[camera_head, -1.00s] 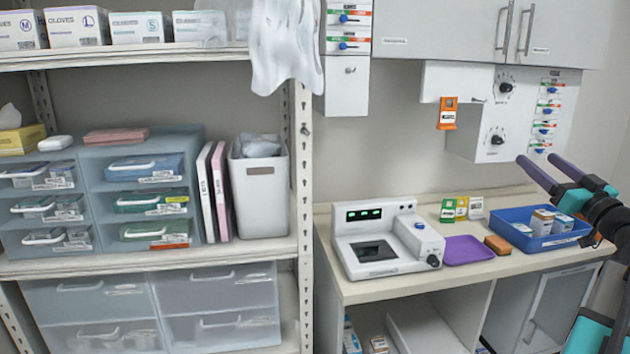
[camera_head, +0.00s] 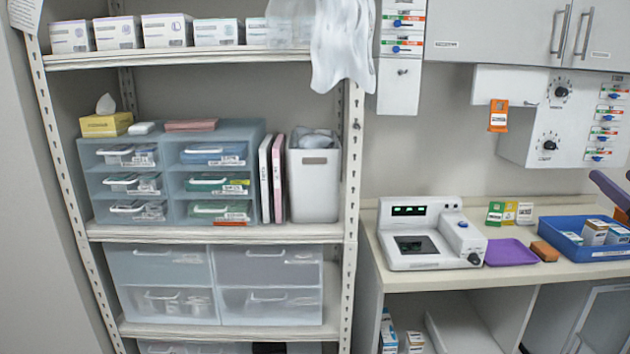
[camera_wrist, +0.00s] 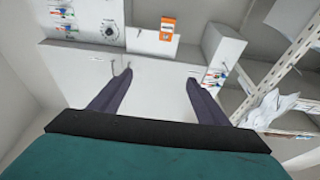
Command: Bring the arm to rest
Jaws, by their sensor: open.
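My gripper (camera_wrist: 158,92) is open in the wrist view, with its two dark purple fingers wide apart and nothing between them. It faces the wall units, with the white cabinet face beyond the fingers. In the head view only a purple finger (camera_head: 610,190) shows at the right edge, above the blue tray (camera_head: 570,224). The rest of the gripper and arm is out of that view. An orange tag (camera_head: 499,115) hangs on the wall unit (camera_head: 530,150); it also shows in the wrist view (camera_wrist: 167,28), upside down and apart from the fingers.
The counter (camera_head: 500,275) carries a white device (camera_head: 425,260), a purple tray (camera_head: 511,252), an orange block (camera_head: 545,251), and small cartons inside the blue tray. A shelf rack (camera_head: 200,237) with drawers, boxes and a white bin (camera_head: 313,185) stands left. A hanging glove-like cloth (camera_head: 343,45) drapes beside the rack post.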

